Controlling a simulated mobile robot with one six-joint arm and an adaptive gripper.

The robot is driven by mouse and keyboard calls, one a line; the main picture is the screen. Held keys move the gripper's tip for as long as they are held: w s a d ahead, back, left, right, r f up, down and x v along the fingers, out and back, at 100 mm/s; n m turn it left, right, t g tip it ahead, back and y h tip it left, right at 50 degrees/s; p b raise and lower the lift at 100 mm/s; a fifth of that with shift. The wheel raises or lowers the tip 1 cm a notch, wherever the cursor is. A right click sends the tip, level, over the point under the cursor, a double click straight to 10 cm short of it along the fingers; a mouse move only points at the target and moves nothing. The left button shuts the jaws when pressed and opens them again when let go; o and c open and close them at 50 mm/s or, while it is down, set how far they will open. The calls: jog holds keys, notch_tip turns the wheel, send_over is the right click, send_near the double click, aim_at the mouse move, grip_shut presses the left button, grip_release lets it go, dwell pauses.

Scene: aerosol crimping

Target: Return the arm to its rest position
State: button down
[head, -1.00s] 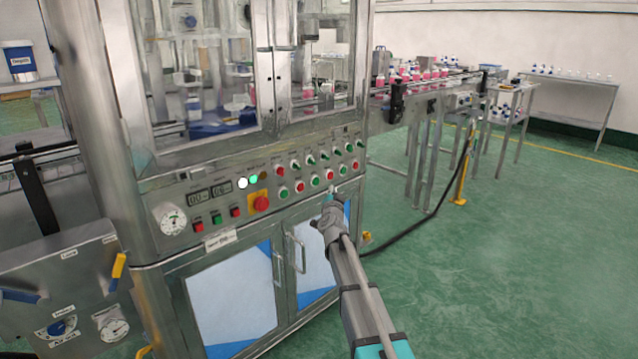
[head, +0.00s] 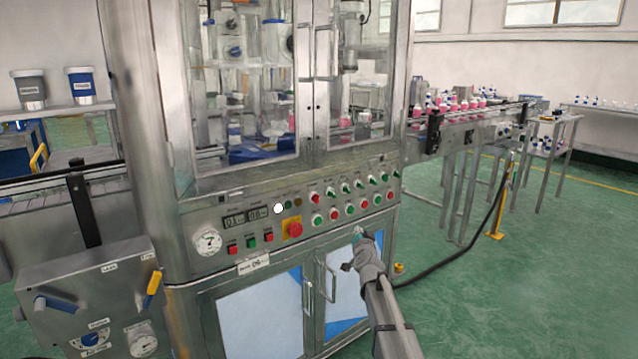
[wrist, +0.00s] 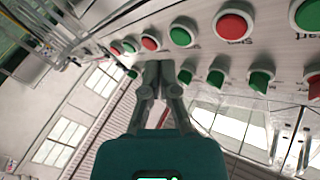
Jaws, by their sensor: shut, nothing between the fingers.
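My arm reaches up from the lower right in the head view, and my gripper (head: 360,238) is in front of the crimping machine's lower doors, just below the button panel (head: 330,208). In the wrist view my gripper (wrist: 160,66) has its two fingers together with nothing between them. Red and green buttons and green selector switches of the panel show beyond the fingertips there. Whether the fingertips touch the panel cannot be told.
The steel machine cabinet (head: 386,266) stands close to the arm. A conveyor (head: 465,125) with pink bottles runs off to the right. A black cable (head: 490,220) hangs to the floor by a yellow post. Green floor (head: 560,300) is clear at right.

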jog(key=s+a+f+n+g+y, duration=0.25)
jog(key=s+f+g, duration=0.25)
jog(key=s+f, duration=0.3)
jog(key=s+a+f+n+g+y, duration=0.1)
jog(key=s+f+n+g, duration=0.35)
jog(key=s, duration=0.65)
jog(key=s+d+f+g+h, duration=0.1)
jog(key=s+d+f+g, duration=0.15)
jog(key=s, duration=0.45)
jog(key=s+d+f+m+g+h+p, duration=0.1)
jog(key=s+d+g+h, duration=0.15)
jog(key=s, duration=0.45)
jog(key=s+d+f+g, duration=0.15)
jog(key=s+g, duration=0.25)
jog(key=s, duration=0.4)
notch_tip(320, 180, up, 33)
jog(key=p, duration=3.3)
jog(key=shift+w+r+p, duration=0.15)
jog(key=shift+w+p, duration=0.1)
jog(key=shift+p, duration=0.05)
jog(key=shift+a, duration=0.1)
